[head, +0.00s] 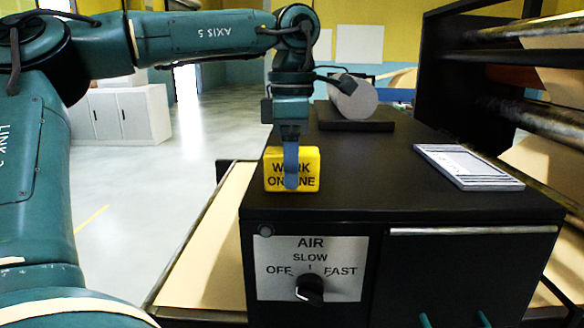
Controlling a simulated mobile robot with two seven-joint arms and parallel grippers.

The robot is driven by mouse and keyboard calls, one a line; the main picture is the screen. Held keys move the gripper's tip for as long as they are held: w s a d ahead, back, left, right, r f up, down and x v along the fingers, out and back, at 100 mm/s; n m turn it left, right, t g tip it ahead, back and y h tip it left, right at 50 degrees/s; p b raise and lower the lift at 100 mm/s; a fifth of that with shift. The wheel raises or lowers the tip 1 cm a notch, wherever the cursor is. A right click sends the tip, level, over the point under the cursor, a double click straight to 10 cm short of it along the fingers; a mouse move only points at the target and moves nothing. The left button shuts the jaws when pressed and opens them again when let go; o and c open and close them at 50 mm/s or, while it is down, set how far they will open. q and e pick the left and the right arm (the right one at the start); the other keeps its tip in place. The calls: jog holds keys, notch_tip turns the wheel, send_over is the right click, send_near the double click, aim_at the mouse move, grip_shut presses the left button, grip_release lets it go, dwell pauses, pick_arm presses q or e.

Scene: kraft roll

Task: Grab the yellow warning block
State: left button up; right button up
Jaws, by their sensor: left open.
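The yellow warning block (310,170), with black lettering partly reading "WORK ON", sits on the left front part of the black machine top. My left gripper (291,182) points straight down at the block. One blue finger shows in front of the block's front face and hides part of its lettering. The other finger is hidden, probably behind the block. The gripper is open; I cannot tell whether a finger touches the block. My right gripper is not in view.
The black machine top (370,170) has clear room right of the block. A white labelled card (468,167) lies at its right. A pale cylinder (354,100) rests on a dark plate behind. An air knob (310,290) is on the front panel. Metal rollers (540,122) stand at right.

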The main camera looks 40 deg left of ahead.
pick_arm(q)
jog(key=shift+c, duration=0.4)
jog(key=c, duration=1)
